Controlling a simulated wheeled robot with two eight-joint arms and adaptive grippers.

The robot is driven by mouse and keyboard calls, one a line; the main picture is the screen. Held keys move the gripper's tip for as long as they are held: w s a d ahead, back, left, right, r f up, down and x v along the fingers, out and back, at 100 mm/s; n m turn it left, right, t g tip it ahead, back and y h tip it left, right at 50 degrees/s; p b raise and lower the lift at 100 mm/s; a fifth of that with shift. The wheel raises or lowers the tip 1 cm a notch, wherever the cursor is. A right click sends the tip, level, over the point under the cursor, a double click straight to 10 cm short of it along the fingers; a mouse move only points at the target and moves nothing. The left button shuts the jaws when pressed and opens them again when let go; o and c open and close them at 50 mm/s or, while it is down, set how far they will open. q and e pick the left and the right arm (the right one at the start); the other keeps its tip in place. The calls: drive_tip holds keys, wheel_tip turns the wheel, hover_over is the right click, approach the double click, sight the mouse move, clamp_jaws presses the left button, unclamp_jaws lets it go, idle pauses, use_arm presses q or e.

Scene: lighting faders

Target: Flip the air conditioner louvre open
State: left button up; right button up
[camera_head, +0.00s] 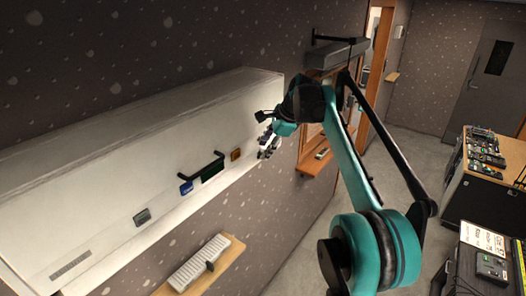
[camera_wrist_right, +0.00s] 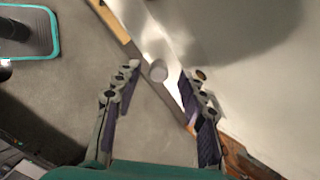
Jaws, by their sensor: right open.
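The air conditioner (camera_head: 110,170) is a long off-white box on the wall, filling the left of the head view. A bright strip along its lower edge looks like the louvre (camera_head: 170,208); its angle is hard to tell. My right gripper (camera_head: 267,146) is at the unit's right end, by its lower edge. In the right wrist view my right gripper (camera_wrist_right: 160,77) is open, with its fingers apart. A small round pale knob (camera_wrist_right: 158,71) shows between the fingertips, beside a bright white strip; contact is not visible. My left gripper is out of view.
The unit's front carries a black handle-like bar (camera_head: 201,165), a blue badge (camera_head: 186,188) and a grey button (camera_head: 142,217). Below is a wooden shelf (camera_head: 226,258) with a white slatted item. Consoles (camera_head: 486,152) stand at right. Open floor (camera_head: 408,150) lies between.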

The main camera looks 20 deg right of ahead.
drive_tip(key=v, duration=0.5)
drive_tip(key=shift+s+d+r, duration=0.1)
drive_tip(key=shift+s+r, duration=0.05)
drive_tip(key=shift+r, duration=0.1)
drive_tip(key=shift+s+f, duration=0.1)
